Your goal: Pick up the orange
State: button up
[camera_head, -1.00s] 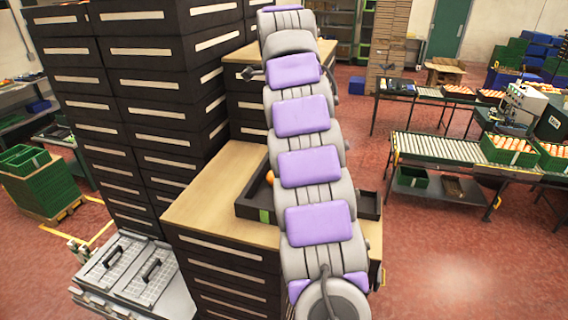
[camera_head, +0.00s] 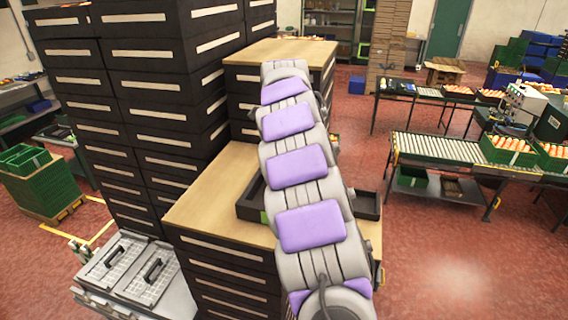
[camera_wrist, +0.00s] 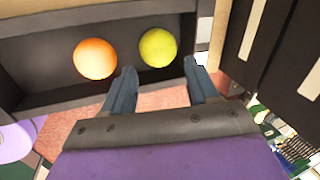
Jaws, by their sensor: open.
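In the wrist view an orange (camera_wrist: 95,58) lies in a dark tray (camera_wrist: 38,55). A yellow-green round fruit (camera_wrist: 157,47) lies to its right in the same tray. My gripper (camera_wrist: 163,75) is open, its two fingers apart and pointing toward the tray. The left fingertip is close to the lower right of the orange in the picture, and the yellow-green fruit shows just beyond the gap. Nothing is between the fingers. In the head view my arm covers most of the tray (camera_head: 367,206), and the orange and my gripper are hidden.
The tray sits on a wooden-topped drawer cabinet (camera_head: 205,200). Tall stacks of dark drawers (camera_head: 150,110) stand to the left. A roller conveyor (camera_head: 440,148) with green crates (camera_head: 508,152) is at the right, across open red floor.

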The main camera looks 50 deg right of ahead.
jog(key=x, duration=0.1)
jog(key=p+x, duration=0.1)
jog(key=x, duration=0.3)
jog(key=shift+w+a, duration=0.15)
jog(key=shift+w, duration=0.15)
jog(key=shift+c, duration=0.3)
jog(key=c, duration=0.6)
